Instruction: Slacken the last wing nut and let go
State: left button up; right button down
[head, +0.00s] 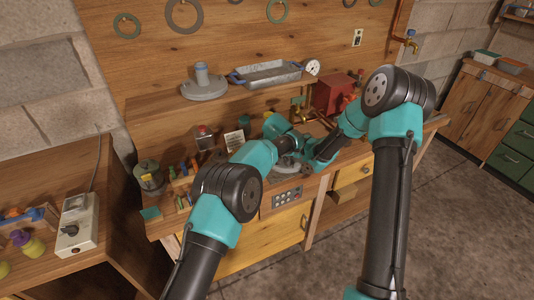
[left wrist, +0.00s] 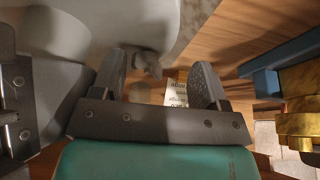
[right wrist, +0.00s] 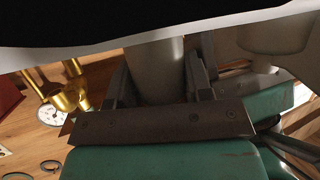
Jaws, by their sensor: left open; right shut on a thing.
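In the left wrist view my left gripper (left wrist: 159,72) is open, its two dark fingers apart. A small grey wing nut (left wrist: 150,66) shows between and just beyond the fingertips, under a pale grey metal body (left wrist: 195,18). I cannot tell whether the fingers touch it. In the right wrist view my right gripper (right wrist: 158,68) is shut on a grey cylindrical post (right wrist: 156,72) below a pale rim (right wrist: 150,43) with a dark area above. In the head view both grippers meet at the bench middle, and my arms hide most of the still.
A grey lid (head: 204,88) and a metal tray (head: 270,77) with blue handles stand on the shelf. A red box (head: 331,94) is behind my right arm. Brass fittings (right wrist: 66,92) and a gauge (right wrist: 48,116) are close to the right gripper. Small bottles crowd the bench's left.

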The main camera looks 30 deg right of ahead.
pick_arm(q)
jog(key=v, duration=0.7)
jog(key=shift+w+d, duration=0.1)
jog(key=shift+d, duration=0.15)
pick_arm(e)
jog(key=shift+a+f, duration=0.25)
jog(key=shift+a, duration=0.45)
pick_arm(q)
jog(key=shift+v, duration=0.85)
jog(key=shift+a+f, duration=0.2)
pick_arm(e)
jog(key=shift+d, duration=0.15)
